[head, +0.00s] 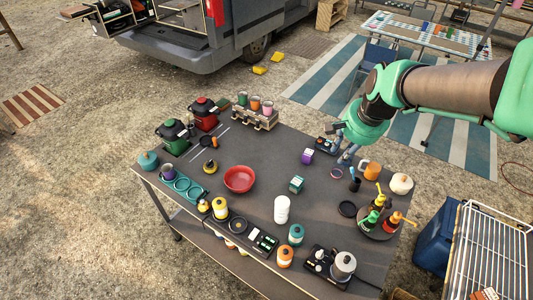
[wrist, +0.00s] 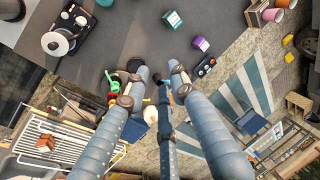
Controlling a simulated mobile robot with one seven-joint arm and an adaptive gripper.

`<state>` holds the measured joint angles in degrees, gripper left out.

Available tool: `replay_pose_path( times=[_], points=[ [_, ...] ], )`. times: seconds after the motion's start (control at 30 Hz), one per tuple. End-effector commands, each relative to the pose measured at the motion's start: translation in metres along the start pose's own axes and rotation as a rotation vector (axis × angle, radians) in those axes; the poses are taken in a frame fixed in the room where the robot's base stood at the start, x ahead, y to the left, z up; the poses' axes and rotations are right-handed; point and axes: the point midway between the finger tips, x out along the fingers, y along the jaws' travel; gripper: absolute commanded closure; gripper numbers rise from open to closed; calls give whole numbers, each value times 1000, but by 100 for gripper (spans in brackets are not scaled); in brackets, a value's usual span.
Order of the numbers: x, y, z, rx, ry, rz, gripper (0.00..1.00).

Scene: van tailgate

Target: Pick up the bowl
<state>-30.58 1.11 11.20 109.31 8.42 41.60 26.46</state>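The red bowl (head: 239,179) sits upright on the dark table (head: 258,150), left of its middle in the head view. It looks empty. My gripper (head: 346,156) is above the right part of the table, well to the right of the bowl and apart from it. In the wrist view my gripper's fingers (wrist: 160,75) are spread with a gap between the tips and nothing held. The bowl does not show in the wrist view.
A yellow-topped item (head: 210,166) and green cup tray (head: 182,188) stand left of the bowl. A small teal box (head: 297,184) and white stacked cups (head: 281,209) stand to its right. A purple box (head: 307,156) and orange mug (head: 370,170) are near my gripper.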

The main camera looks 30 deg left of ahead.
Motion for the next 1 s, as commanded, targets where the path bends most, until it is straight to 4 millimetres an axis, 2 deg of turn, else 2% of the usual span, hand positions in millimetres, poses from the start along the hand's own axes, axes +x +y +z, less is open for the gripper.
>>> replay_pose_path(
  times=[0.03, 0.33, 0.6, 0.8, 1.0],
  points=[
    [16, -16, 1, -1, -15, -1, 75],
    [103, -98, 17, 21, -83, -5, 75],
    [189, -166, 55, 40, -141, 3, 75],
    [241, -203, 86, 53, -173, 12, 75],
    [266, -220, 103, 61, -186, 16, 75]
  ],
)
